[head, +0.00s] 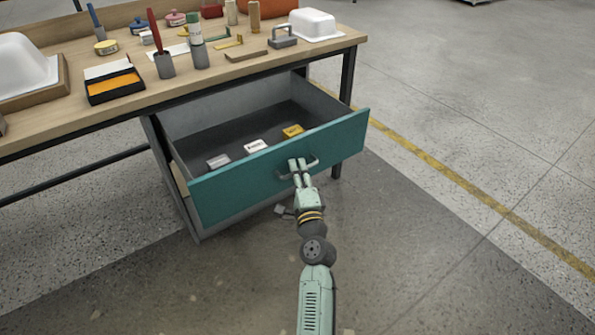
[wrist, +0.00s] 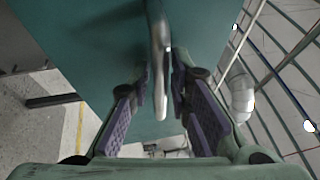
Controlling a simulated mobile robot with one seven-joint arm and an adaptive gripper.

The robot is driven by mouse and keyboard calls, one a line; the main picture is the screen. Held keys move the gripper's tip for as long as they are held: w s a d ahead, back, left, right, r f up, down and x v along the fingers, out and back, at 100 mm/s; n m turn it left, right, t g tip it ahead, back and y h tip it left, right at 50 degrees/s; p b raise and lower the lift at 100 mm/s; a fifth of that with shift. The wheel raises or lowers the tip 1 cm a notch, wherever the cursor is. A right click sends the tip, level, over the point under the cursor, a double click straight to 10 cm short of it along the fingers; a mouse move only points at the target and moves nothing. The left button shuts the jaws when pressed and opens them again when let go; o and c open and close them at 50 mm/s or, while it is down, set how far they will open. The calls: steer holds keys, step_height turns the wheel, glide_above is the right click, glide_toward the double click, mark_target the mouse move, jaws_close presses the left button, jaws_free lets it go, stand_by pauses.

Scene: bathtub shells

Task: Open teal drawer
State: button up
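The teal drawer (head: 233,186) sits under the workbench and is pulled well out, with its grey inside showing. A curved metal handle (head: 313,160) is on its front and also shows in the wrist view (wrist: 158,45). My gripper (head: 299,166) is at the handle, in front of the drawer. Contact at the very fingertips is hard to see.
Inside the drawer lie a grey block (head: 217,161), a white block (head: 256,146) and a yellow block (head: 293,131). The workbench top (head: 228,72) holds cups, tools and white tub shells (head: 314,25). Its dark leg (head: 347,76) stands right of the drawer. Floor (head: 440,240) on the right is clear.

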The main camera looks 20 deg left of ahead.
steer(key=v, duration=0.7)
steer(key=shift+s, duration=0.2)
steer(key=shift+d, duration=0.1)
